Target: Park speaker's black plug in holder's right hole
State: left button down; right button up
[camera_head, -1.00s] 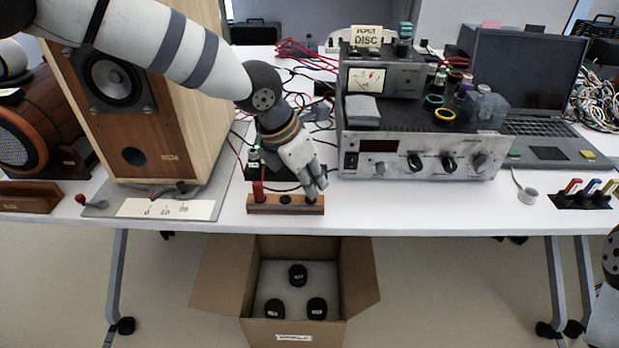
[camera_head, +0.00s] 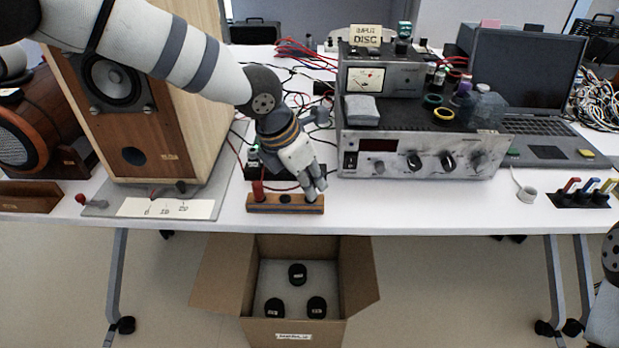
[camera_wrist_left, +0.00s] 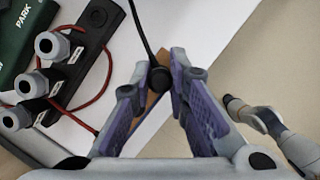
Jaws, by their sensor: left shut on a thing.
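The brown wooden holder (camera_head: 270,208) lies near the front edge of the white table. A red plug (camera_head: 258,191) stands upright at its left end, and its middle hole (camera_head: 285,198) looks dark and empty. My left gripper (camera_head: 313,194) points down at the holder's right end and covers the right hole. In the left wrist view my left gripper (camera_wrist_left: 160,88) is shut on the black plug (camera_wrist_left: 161,78), whose black cable (camera_wrist_left: 142,30) runs upward. The holder's wood shows just below the plug. I cannot tell whether the plug is in the hole.
The wooden speaker (camera_head: 205,90) stands on a grey mat at left. An amplifier (camera_head: 420,155) is right of the holder, with a laptop (camera_head: 525,70) beyond. An open cardboard box (camera_head: 222,285) is below the table.

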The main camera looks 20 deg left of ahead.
pick_arm(q)
jog(key=shift+f, duration=0.65)
pick_arm(e)
jog(key=shift+s+f, duration=0.15)
pick_arm(q)
jog(key=c, duration=1.5)
grip_release()
jog(key=shift+o, duration=0.2)
jog(key=shift+r, duration=0.2)
jog(key=shift+r+p, duration=0.85)
jog(key=shift+r, duration=2.85)
pick_arm(e)
jog(key=shift+w+r+t, duration=0.4)
jog(key=shift+w+r, duration=0.75)
pick_arm(q)
jog(key=shift+f, duration=0.1)
